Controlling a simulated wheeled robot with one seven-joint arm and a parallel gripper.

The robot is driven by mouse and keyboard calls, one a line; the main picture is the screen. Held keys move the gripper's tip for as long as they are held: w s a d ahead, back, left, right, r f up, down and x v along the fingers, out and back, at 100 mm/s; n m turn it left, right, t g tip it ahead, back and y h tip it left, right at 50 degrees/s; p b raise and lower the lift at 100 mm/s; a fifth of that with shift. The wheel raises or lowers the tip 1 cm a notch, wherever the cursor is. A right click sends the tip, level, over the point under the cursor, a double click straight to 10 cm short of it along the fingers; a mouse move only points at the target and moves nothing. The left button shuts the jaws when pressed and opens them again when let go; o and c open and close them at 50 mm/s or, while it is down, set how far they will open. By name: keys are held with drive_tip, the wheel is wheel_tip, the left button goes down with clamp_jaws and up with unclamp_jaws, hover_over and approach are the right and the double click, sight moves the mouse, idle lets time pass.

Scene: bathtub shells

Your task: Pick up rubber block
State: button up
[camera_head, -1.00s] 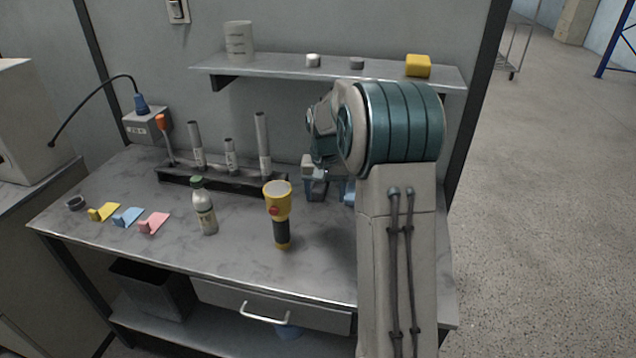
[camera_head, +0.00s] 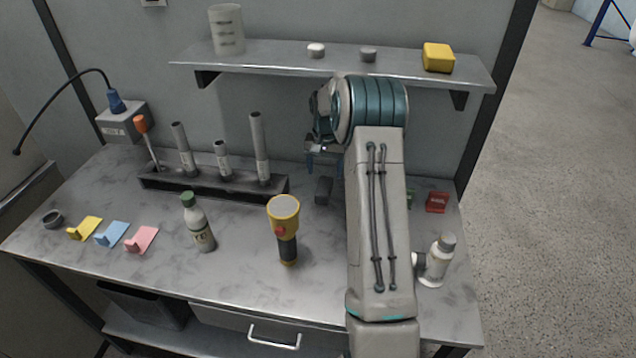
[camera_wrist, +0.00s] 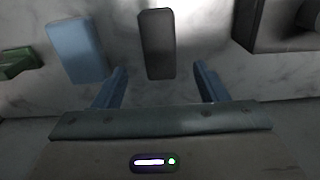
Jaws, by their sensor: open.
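A dark grey block, which looks like the rubber block (camera_head: 323,190), stands on the bench to the right of the tube rack. It also shows in the wrist view (camera_wrist: 157,43), just ahead of my fingers and between their lines. My gripper (camera_head: 324,160) is above and behind the block in the head view, partly hidden by my arm. In the wrist view my gripper (camera_wrist: 158,82) is open and empty, its blue fingers spread wider than the block. I cannot tell the exact height gap between fingers and block.
A light blue block (camera_wrist: 77,50) stands left of the dark block, with a green item (camera_wrist: 18,62) farther left. The dark rack (camera_head: 215,185) is on the other side. A flashlight (camera_head: 284,228), a green-capped bottle (camera_head: 198,222) and a white bottle (camera_head: 438,260) stand nearer. A shelf (camera_head: 280,56) hangs above.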

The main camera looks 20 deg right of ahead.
sight(324, 185)
drive_tip(key=shift+s+f, duration=0.15)
drive_tip(key=shift+f, duration=0.7)
drive_tip(key=shift+s+a+f+p, duration=0.1)
drive_tip(key=shift+f+p, duration=0.55)
drive_tip(key=shift+f, duration=0.65)
drive_tip(key=shift+s+a+f+p, duration=0.1)
drive_tip(key=shift+f+p, duration=0.5)
drive_tip(key=shift+f, duration=0.7)
drive_tip(key=c, duration=1.1)
drive_tip(key=shift+r, duration=0.15)
drive_tip(key=shift+w+r+b, duration=0.1)
drive_tip(key=shift+r+b, duration=0.35)
drive_tip(key=shift+r, duration=0.2)
drive_tip(key=r, duration=0.1)
drive_tip(key=r+b, duration=0.1)
drive_tip(key=shift+s+a+r, duration=0.1)
drive_tip(key=shift+s+r, duration=0.1)
drive_tip(key=shift+r, duration=0.15)
drive_tip(key=s+a+r+b, duration=0.1)
drive_tip(key=s+a+r, duration=0.1)
drive_tip(key=s, duration=0.3)
drive_tip(key=s+a+r+b, duration=0.2)
drive_tip(key=s+a+r, duration=0.1)
drive_tip(key=s+r, duration=0.1)
drive_tip(key=shift+s+r, duration=0.35)
drive_tip(key=shift+s, duration=0.25)
